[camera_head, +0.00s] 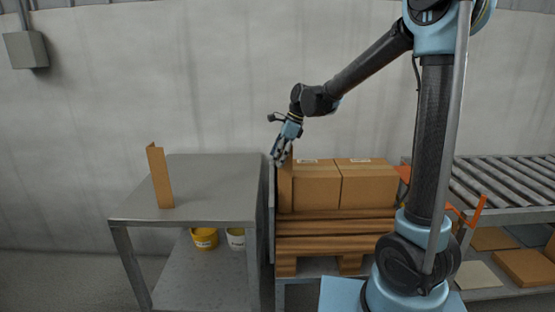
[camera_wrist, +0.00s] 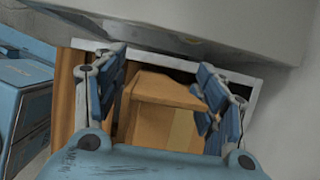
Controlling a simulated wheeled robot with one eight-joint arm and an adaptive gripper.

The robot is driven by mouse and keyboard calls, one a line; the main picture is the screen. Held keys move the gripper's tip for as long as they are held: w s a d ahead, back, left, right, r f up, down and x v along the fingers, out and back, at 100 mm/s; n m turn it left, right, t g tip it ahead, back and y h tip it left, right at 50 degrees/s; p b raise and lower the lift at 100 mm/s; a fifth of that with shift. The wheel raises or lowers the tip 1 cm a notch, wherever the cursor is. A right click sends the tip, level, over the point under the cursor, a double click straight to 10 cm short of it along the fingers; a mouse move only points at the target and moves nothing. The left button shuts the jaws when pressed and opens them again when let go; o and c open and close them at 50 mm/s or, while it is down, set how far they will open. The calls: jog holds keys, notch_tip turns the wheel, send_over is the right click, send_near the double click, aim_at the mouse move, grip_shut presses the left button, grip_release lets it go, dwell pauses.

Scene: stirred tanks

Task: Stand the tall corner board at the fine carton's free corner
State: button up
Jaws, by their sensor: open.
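Two brown cartons stand side by side on a pallet: the left carton (camera_head: 316,186) and the right carton (camera_head: 368,186). I cannot tell which is the fine one. A brown corner board (camera_head: 285,186) stands upright at the left carton's front left corner and rises above its top. Another corner board (camera_head: 160,178) stands, slightly tilted, on the grey table. I cannot tell which board is taller. My gripper (camera_head: 278,158) is open near the top of the board by the carton. In the wrist view a carton (camera_wrist: 150,95) shows beyond my open fingers; nothing is clearly held.
The grey table (camera_head: 215,190) is mostly bare. A yellow bucket (camera_head: 204,239) and a white bucket (camera_head: 236,239) stand on its lower shelf. The wooden pallet (camera_head: 335,228) lies under the cartons. A roller conveyor (camera_head: 510,180) is at the right, with flat boxes below.

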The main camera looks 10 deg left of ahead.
jog(key=v, duration=1.2)
jog(key=s+d+f+n+t, duration=0.1)
jog(key=s+d+n, duration=0.1)
jog(key=d, duration=0.4)
jog(key=s+d+f+n, duration=0.1)
jog(key=s+d, duration=0.1)
jog(key=d, duration=0.4)
jog(key=s+d+f+n+t+h, duration=0.1)
jog(key=s+d+f+n+h, duration=0.1)
jog(key=s+d+f+n, duration=0.4)
jog(key=s+d+f+n+t+h, duration=0.1)
jog(key=s+d+f+n+h, duration=0.1)
jog(key=s+d+f+n, duration=0.4)
jog(key=s+d+f, duration=0.2)
jog(key=s+d, duration=0.2)
jog(key=d, duration=0.2)
jog(key=s+d+f, duration=0.3)
jog(key=s+d, duration=0.1)
jog(key=d, duration=0.2)
jog(key=shift+s+f+n, duration=0.2)
jog(key=shift+f+n, duration=0.1)
